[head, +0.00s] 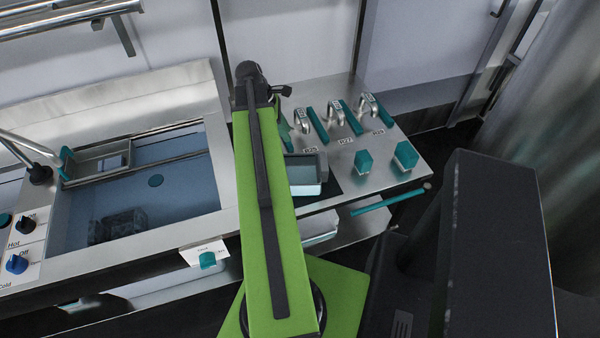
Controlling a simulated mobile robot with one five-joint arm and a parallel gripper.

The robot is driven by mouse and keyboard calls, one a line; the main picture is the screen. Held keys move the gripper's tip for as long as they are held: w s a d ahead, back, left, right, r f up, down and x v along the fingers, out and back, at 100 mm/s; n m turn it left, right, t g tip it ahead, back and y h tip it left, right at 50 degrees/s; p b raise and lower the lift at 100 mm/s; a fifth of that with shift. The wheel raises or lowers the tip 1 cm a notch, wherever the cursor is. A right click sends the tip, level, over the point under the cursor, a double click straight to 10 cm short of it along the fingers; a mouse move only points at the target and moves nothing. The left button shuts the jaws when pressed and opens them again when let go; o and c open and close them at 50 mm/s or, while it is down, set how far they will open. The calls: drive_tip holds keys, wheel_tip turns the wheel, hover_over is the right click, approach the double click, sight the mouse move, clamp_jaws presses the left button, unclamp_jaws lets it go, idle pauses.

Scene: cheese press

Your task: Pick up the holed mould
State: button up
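No holes show clearly on any object, so I cannot tell for sure which one is the holed mould. A small grey open-topped box (306,162) with a pale lower part stands on a dark patch of the steel counter, just right of my green arm. Dark, rough-looking blocks (117,225) lie in the blue sink basin (182,187). My arm runs up the middle of the view and ends in a dark joint at the top. My gripper is not visible, and the arm may hide part of the counter and the box's left side.
A steel tray (97,160) sits at the sink's back left. Levers with teal handles (352,118) and teal knobs (405,156) line the right counter (395,182). A teal bar handle (389,202) juts from its front.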

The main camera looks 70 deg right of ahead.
drive_tip(key=b, duration=0.9)
approach(305, 165)
drive_tip(key=shift+s+d+f, duration=0.15)
drive_tip(key=shift+d+f, duration=0.05)
drive_tip(key=shift+f, duration=0.2)
drive_tip(key=shift+s+d+f, duration=0.2)
drive_tip(key=shift+f, duration=0.15)
drive_tip(key=shift+s+r, duration=0.1)
drive_tip(key=b+x, duration=0.4)
drive_tip(key=b, duration=0.1)
drive_tip(key=shift+a+f, duration=0.15)
drive_tip(key=shift+f, duration=0.55)
drive_tip(key=shift+r, duration=0.2)
drive_tip(key=shift+f, duration=0.15)
clamp_jaws()
